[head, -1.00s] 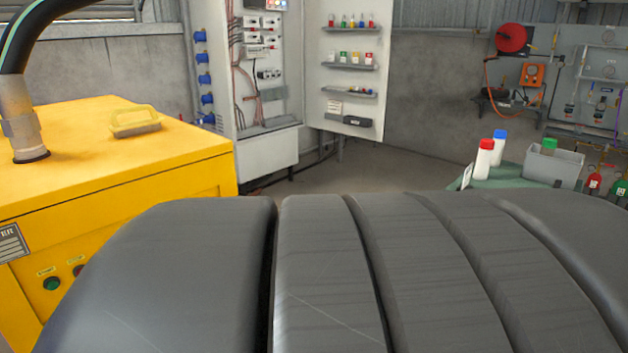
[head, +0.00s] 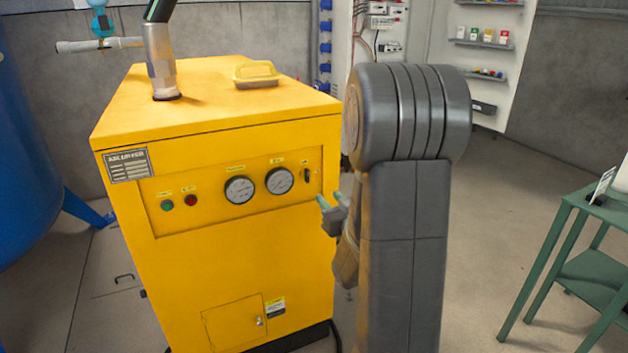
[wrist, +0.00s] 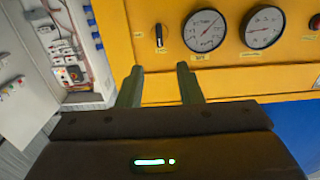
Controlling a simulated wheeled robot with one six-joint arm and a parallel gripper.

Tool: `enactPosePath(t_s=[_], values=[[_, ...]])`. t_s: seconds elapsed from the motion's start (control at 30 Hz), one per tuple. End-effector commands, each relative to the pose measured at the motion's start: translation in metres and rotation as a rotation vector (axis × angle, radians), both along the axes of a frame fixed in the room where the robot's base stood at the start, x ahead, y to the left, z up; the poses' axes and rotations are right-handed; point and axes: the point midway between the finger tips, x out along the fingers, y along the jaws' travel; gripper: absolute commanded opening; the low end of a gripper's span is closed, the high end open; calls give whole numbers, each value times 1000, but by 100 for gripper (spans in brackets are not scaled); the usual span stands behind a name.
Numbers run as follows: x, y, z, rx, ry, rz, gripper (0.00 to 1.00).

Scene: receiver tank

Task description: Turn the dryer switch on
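The yellow dryer cabinet (head: 235,125) stands left of centre in the head view. Its small black switch (head: 307,175) is at the right end of the front panel, right of two round gauges. In the wrist view, turned upside down, the switch (wrist: 160,37) is a black knob with a pale mark, roughly upright. My gripper (head: 330,198) is just right of and below the switch in the head view. In the wrist view my gripper (wrist: 159,70) is open and empty. The switch lies beyond the fingertips, lined up between them, with no visible contact.
Green and red buttons (head: 179,202) are on the panel's left. A blue tank (head: 25,150) stands left of the dryer. A green table (head: 575,235) is at the right. An open electrical cabinet (head: 385,40) stands behind my arm. The floor between arm and table is clear.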

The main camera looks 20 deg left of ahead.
Motion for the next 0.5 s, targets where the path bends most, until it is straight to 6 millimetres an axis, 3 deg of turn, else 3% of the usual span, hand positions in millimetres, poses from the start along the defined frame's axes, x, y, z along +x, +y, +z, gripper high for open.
enactPosePath(t_s=[0.5], values=[[66,77,0,-1,1,-2,33]])
